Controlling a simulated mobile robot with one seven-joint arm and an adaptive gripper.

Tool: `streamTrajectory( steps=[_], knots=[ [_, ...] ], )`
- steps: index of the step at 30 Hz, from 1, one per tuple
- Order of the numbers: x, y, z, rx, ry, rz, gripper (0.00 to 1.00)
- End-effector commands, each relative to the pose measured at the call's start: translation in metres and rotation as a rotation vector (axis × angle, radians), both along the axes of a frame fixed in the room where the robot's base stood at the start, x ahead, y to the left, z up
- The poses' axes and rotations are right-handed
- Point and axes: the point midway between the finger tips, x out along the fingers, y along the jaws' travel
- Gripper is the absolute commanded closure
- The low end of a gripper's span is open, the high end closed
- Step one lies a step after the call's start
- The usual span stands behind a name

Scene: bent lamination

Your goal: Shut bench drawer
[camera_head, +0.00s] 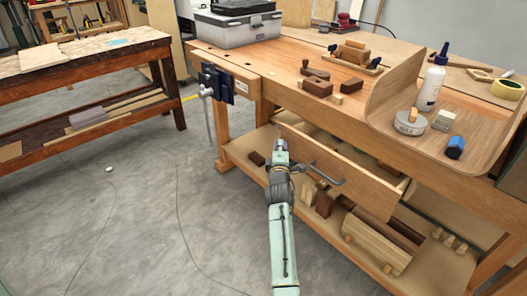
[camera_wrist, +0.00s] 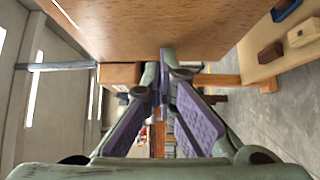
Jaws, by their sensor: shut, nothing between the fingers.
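The bench drawer's wooden front (camera_head: 355,178) stands out from the workbench (camera_head: 262,62), below its top, so the drawer is open. In the wrist view a wooden panel (camera_wrist: 150,22), likely the drawer front, fills the top. My gripper's fingertips (camera_wrist: 167,58) meet just below it, shut and empty. I cannot tell whether they touch the panel.
A blue vise (camera_head: 217,82) is on the bench's left end. A lower shelf (camera_head: 240,150) holds wood blocks (camera_head: 375,240). A bent wood sheet (camera_head: 400,85) with a white bottle (camera_head: 431,85) is on the bench top. Another table (camera_head: 85,62) stands left; the floor (camera_head: 130,205) between is largely clear.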

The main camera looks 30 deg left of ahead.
Motion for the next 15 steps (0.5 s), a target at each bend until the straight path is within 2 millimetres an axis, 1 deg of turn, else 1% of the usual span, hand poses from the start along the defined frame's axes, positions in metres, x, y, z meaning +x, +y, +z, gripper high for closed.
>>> streamTrajectory(
  steps=[1, 6, 9, 15],
  knots=[
    [0.016, -0.008, 0.001, -0.002, -0.001, -0.006, 1.0],
    [0.054, -0.022, -0.001, -0.002, -0.002, -0.005, 1.0],
    [0.072, -0.028, -0.002, -0.002, -0.002, -0.003, 1.0],
    [0.098, -0.036, -0.002, -0.003, -0.001, -0.002, 1.0]
  ],
)
